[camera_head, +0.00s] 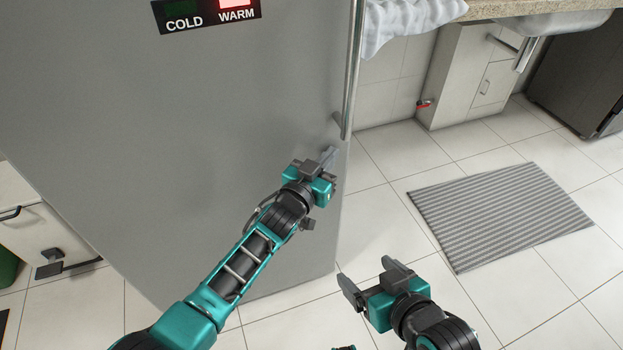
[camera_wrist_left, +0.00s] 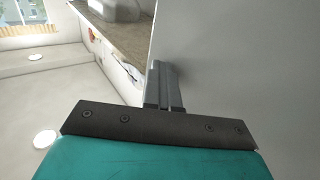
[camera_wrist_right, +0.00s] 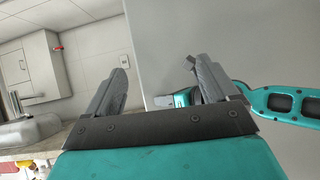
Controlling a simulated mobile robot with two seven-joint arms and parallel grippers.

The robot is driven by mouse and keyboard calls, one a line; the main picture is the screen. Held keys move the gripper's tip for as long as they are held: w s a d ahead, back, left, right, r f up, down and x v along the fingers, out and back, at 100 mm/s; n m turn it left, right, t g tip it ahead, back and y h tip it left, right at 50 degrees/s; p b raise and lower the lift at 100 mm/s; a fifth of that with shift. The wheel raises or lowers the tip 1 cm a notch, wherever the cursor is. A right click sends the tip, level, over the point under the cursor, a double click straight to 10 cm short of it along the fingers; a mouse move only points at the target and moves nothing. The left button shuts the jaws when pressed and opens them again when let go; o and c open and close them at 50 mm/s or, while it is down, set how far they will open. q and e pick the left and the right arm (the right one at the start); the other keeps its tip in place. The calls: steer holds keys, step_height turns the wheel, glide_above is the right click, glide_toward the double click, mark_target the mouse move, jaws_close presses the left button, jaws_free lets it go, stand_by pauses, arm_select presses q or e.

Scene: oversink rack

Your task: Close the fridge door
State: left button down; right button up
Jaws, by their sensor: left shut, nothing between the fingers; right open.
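The fridge door (camera_head: 200,130) is a large grey panel filling the left and middle of the head view. Its long metal handle (camera_head: 352,70) runs down the right edge, and a COLD/WARM display (camera_head: 207,12) sits at the top. My left gripper (camera_head: 330,155) is shut and empty, in front of the door near its right edge, just below the handle's lower end. In the left wrist view its closed fingers (camera_wrist_left: 163,85) are beside the grey door surface; I cannot tell whether they touch it. My right gripper (camera_head: 368,277) is open and empty, lower and to the right of the door.
A grey striped mat (camera_head: 500,210) lies on the tiled floor at right. A counter with a sink (camera_head: 570,22) and a white cabinet (camera_head: 465,75) stand behind, with a cloth (camera_head: 405,20) hanging from the counter. A drawer unit (camera_head: 40,230) stands at left.

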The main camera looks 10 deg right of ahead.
arm_select(q)
steer(key=s+a+f+n+g+y+p, duration=0.2)
steer(key=s+a+y, duration=0.2)
steer(key=s+a, duration=0.85)
steer(key=s+a+f+n+g+y+p, duration=0.1)
steer(key=s+a+n+y+p, duration=0.2)
steer(key=s+a, duration=0.95)
steer(key=s+a+r+y+p, duration=0.1)
steer(key=a+r+y+p, duration=0.1)
steer(key=r+p, duration=0.6)
steer(key=a+p, duration=0.1)
steer(key=p, duration=0.3)
steer(key=shift+a+r, duration=0.2)
steer(key=shift+r, duration=0.1)
arm_select(e)
steer(key=s+d+r+h, duration=0.1)
steer(key=s+d+r, duration=0.1)
steer(key=r, duration=1)
steer(key=shift+d, duration=0.85)
